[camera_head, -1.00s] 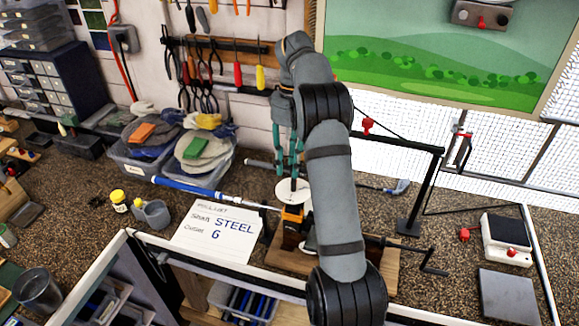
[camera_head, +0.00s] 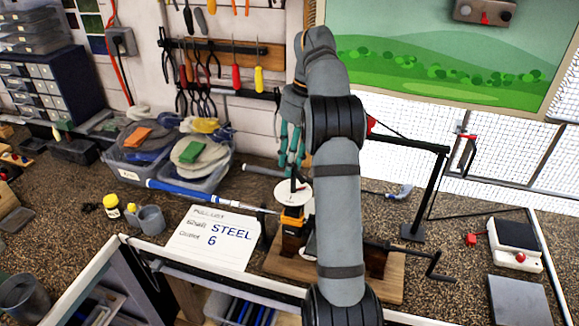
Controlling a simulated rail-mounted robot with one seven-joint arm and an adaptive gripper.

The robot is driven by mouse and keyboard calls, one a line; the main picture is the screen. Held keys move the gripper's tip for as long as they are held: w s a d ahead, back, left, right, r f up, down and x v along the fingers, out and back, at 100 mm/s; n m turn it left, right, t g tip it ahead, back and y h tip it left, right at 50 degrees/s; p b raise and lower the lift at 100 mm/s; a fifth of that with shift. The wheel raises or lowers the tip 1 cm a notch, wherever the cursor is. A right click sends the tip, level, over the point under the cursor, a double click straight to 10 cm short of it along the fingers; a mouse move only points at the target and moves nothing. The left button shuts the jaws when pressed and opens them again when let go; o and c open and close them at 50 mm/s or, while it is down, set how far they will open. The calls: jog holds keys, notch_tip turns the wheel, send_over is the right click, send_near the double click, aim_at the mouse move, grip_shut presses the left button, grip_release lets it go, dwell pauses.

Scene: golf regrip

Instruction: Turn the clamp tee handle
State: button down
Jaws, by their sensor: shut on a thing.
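The clamp (camera_head: 292,222) is an orange and dark block on a wooden base (camera_head: 277,264) at the bench's middle. A white disc (camera_head: 290,193) sits above it. The tee handle is at the disc's middle, mostly hidden by my gripper. A golf club shaft with a blue grip (camera_head: 185,189) runs from the left towards the clamp. My arm hides the right side of the clamp.
A handwritten card (camera_head: 212,240) reads STEEL 6. Bins of cloths (camera_head: 190,165) stand behind left. A black stand (camera_head: 425,190), a crank (camera_head: 433,267) and a white scale (camera_head: 514,243) lie right. A yellow-capped bottle (camera_head: 112,206) and grey cups (camera_head: 150,217) stand left.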

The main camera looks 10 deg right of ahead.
jog(key=shift+w+d+r+m+b, duration=0.15)
jog(key=shift+m+b, duration=0.25)
jog(key=shift+m, duration=0.5)
jog(key=shift+t, duration=0.3)
jog(key=shift+d, duration=0.1)
jog(key=c, duration=1.5)
grip_release()
jog(key=shift+c, duration=0.2)
